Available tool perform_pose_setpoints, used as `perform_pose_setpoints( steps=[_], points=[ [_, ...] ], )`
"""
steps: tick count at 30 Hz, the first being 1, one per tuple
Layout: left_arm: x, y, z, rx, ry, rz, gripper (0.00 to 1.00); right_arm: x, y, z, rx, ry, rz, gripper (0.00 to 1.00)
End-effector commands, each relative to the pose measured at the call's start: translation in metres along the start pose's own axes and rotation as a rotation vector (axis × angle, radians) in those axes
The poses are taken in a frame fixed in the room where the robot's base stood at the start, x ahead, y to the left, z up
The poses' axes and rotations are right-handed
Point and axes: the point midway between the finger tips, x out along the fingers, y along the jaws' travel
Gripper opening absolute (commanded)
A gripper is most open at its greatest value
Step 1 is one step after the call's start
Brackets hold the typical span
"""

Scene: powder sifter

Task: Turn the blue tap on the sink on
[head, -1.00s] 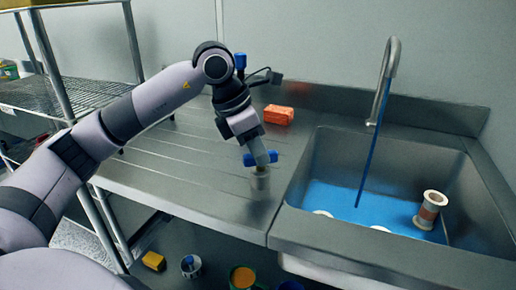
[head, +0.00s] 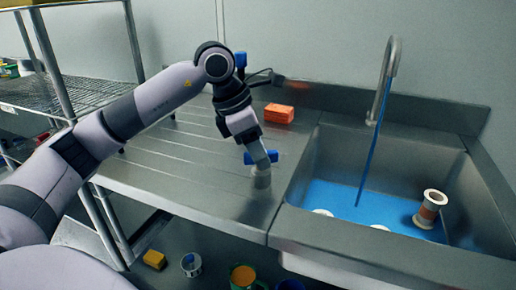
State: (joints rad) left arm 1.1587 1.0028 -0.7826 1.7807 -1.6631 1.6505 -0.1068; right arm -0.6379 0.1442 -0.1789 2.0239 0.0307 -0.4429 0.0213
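A blue handle (head: 273,156) shows on both sides of my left gripper's fingers, above a short grey post (head: 261,182) on the steel counter left of the sink; it looks like the blue tap. My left gripper (head: 260,160) points down onto it, in front of its middle. Whether the fingers are closed on it is hidden. A blue stream (head: 368,160) runs from the curved spout (head: 387,70) into the sink (head: 455,175), where blue liquid (head: 345,200) covers the bottom. My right gripper is out of view.
An orange block (head: 279,113) lies on the counter behind the gripper. A white-rimmed spool (head: 430,208) stands in the sink. A wire shelf (head: 85,92) is at the left. A yellow block (head: 154,259) and several containers sit below the counter. The ribbed counter (head: 180,165) is clear.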

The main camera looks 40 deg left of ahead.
Motion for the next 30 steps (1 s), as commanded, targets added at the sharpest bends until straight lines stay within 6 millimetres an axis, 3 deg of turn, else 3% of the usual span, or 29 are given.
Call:
perform_pose_setpoints(
  steps=[7,19,30],
  points=[
    [-0.008,0.001,0.001,0.000,-0.006,0.004,0.44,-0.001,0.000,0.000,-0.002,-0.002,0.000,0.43],
    [-0.066,0.000,0.001,-0.001,-0.003,0.002,0.44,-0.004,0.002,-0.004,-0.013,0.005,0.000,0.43],
    [-0.072,0.000,0.000,-0.001,-0.001,0.001,0.44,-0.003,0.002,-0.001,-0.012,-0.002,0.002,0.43]
  ],
)
